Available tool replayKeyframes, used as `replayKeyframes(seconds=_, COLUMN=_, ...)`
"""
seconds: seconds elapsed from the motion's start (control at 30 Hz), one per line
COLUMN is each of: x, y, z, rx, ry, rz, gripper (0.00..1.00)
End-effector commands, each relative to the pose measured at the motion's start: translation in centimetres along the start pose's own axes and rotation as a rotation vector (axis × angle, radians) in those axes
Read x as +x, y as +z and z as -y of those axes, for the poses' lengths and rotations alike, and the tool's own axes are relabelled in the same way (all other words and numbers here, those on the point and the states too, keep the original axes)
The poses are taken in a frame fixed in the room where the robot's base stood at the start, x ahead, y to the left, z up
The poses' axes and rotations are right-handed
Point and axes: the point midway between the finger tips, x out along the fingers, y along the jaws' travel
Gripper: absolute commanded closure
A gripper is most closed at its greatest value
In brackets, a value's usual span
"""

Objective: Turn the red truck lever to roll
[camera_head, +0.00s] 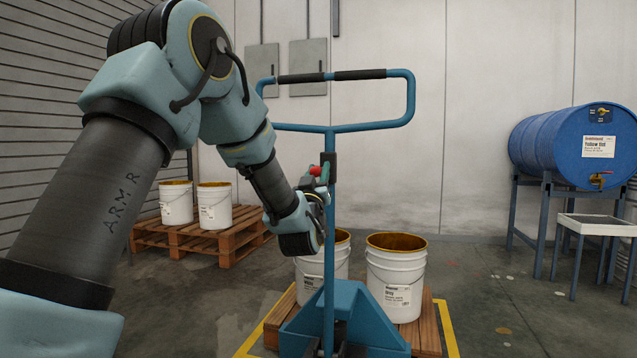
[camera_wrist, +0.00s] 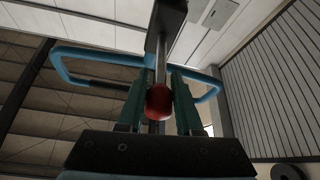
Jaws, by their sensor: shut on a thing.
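The red truck lever (camera_head: 315,170) is on the upright post of a teal pallet truck (camera_head: 330,215), below its loop handle. In the wrist view its red knob (camera_wrist: 159,103) sits between the two teal fingers, with a grey rod running up from it to a dark block (camera_wrist: 165,18). My gripper (camera_head: 322,178) is at the post and shut on the lever; the wrist view shows my gripper (camera_wrist: 158,82) with one finger on each side. No markings for the lever positions are readable.
White buckets (camera_head: 397,280) stand on a wooden pallet (camera_head: 430,330) at the truck, inside yellow floor lines. Another pallet (camera_head: 190,238) with two buckets is at the left. A blue drum (camera_head: 560,140) on a stand is at the right.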

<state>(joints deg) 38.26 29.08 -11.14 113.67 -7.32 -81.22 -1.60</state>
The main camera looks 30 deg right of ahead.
Motion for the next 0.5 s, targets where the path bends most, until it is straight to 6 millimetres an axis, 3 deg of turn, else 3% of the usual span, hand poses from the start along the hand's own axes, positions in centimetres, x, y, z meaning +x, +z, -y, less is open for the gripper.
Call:
replayKeyframes(seconds=0.33, x=-0.02, y=-0.06, z=0.07, rx=0.0, ry=0.0, rz=-0.005, gripper=1.0)
replayKeyframes(seconds=0.37, x=-0.02, y=-0.06, z=0.07, rx=0.0, ry=-0.001, rz=-0.005, gripper=0.64)
replayKeyframes(seconds=0.5, x=-0.03, y=-0.03, z=0.06, rx=0.0, ry=0.0, rz=-0.004, gripper=0.48)
